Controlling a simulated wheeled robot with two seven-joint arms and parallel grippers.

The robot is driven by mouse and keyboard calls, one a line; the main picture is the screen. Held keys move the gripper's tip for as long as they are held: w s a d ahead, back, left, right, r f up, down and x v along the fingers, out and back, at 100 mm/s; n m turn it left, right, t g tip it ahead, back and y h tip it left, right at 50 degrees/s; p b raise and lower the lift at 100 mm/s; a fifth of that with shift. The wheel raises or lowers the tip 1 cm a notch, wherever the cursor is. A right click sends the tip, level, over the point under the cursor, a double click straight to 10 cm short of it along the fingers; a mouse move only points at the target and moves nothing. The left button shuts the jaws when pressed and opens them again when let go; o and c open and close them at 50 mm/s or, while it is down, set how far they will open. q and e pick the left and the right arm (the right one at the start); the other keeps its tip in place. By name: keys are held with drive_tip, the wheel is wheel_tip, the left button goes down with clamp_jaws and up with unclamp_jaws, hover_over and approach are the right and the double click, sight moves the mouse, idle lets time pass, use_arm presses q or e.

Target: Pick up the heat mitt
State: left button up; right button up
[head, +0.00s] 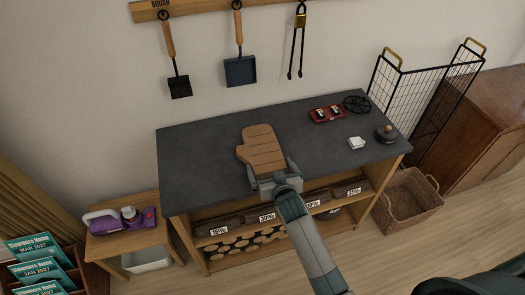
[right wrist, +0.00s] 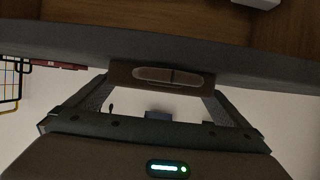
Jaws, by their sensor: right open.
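The heat mitt (head: 262,148) is tan-brown with dark lines across it and lies on the dark tabletop near its front edge, thumb to the left. My right gripper (head: 271,172) is open at the mitt's near end, with one finger on each side. In the right wrist view a brown end with a slot, which looks like the mitt's cuff (right wrist: 140,74), sits between the spread fingers (right wrist: 160,92). Whether the fingers touch it, I cannot tell. My left gripper is not in view.
The dark-topped table (head: 195,150) has shelves of logs and labelled boxes below. A red tray (head: 327,114), a white block (head: 356,142) and a dark pot (head: 385,134) stand to the right. Tools hang on the wall behind. A wicker basket (head: 408,203) stands on the floor.

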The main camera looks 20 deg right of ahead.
idle(0.4)
drive_tip(key=c, duration=0.9)
drive_tip(key=shift+r, duration=0.1)
drive_tip(key=shift+r, duration=0.7)
wheel_tip(320, 180, up, 2)
drive_tip(key=shift+w+r+b, duration=0.1)
drive_tip(key=shift+r+b, duration=0.1)
drive_tip(key=shift+b, duration=0.25)
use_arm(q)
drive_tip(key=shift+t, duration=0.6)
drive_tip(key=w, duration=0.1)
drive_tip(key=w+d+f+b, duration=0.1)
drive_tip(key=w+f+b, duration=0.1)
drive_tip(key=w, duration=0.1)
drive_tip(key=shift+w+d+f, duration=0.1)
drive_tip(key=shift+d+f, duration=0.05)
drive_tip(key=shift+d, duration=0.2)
use_arm(e)
drive_tip(key=d+r, duration=0.2)
drive_tip(key=d, duration=0.1)
drive_tip(key=w+d+r, duration=0.1)
drive_tip(key=d+r, duration=0.1)
drive_tip(key=d, duration=0.2)
drive_tip(key=w+d+r, duration=0.1)
drive_tip(key=d+r, duration=0.2)
drive_tip(key=d, duration=0.1)
drive_tip(key=shift+w+d, duration=0.1)
drive_tip(key=shift+d, duration=0.1)
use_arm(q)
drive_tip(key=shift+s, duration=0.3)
